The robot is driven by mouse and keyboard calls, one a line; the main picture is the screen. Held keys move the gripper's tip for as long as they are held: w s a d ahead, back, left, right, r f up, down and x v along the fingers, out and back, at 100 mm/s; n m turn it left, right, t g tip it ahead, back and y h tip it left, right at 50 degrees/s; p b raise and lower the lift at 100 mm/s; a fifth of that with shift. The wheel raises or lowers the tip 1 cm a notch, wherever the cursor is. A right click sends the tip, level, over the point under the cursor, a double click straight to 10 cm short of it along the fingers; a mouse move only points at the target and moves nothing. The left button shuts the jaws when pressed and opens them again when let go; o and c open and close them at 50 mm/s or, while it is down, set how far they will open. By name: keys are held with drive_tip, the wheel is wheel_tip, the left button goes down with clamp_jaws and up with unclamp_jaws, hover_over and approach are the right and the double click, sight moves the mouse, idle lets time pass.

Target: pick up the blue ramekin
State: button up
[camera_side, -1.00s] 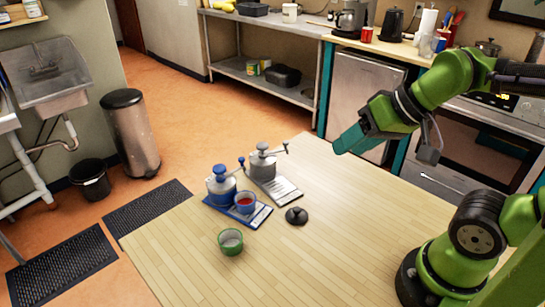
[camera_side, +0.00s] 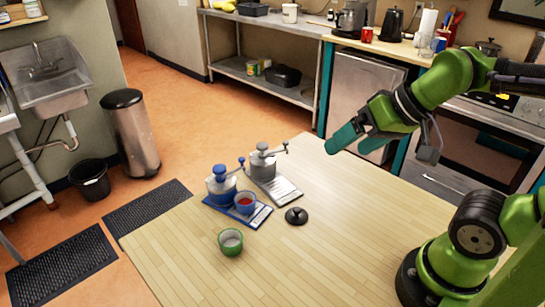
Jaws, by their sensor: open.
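The blue ramekin (camera_side: 245,204) sits on a blue scale-like board (camera_side: 256,216) on the wooden table, with something red inside it. A blue grinder (camera_side: 221,186) with a crank stands right behind it to the left, on the same board. My gripper (camera_side: 352,143) is open and empty. It is in the air above the far right part of the table, well to the right of and higher than the ramekin. Its fingers are teal and point to the lower left.
A grey grinder (camera_side: 263,165) stands on a grey board (camera_side: 285,190) behind the ramekin. A black knobbed tamper (camera_side: 296,215) lies to the right, and a green cup (camera_side: 231,241) stands in front. The table's right and front areas (camera_side: 330,255) are clear.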

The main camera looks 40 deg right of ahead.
drive_tip(key=n+g, duration=0.4)
drive_tip(key=n, duration=0.4)
hover_over(245, 198)
drive_tip(key=s, duration=0.3)
drive_tip(key=shift+h, duration=0.4)
drive_tip(key=f, duration=1.8)
drive_tip(key=shift+s+a, duration=0.1)
drive_tip(key=shift+a, duration=0.15)
drive_tip(key=shift+x, duration=2.7)
drive_tip(key=shift+a, duration=0.15)
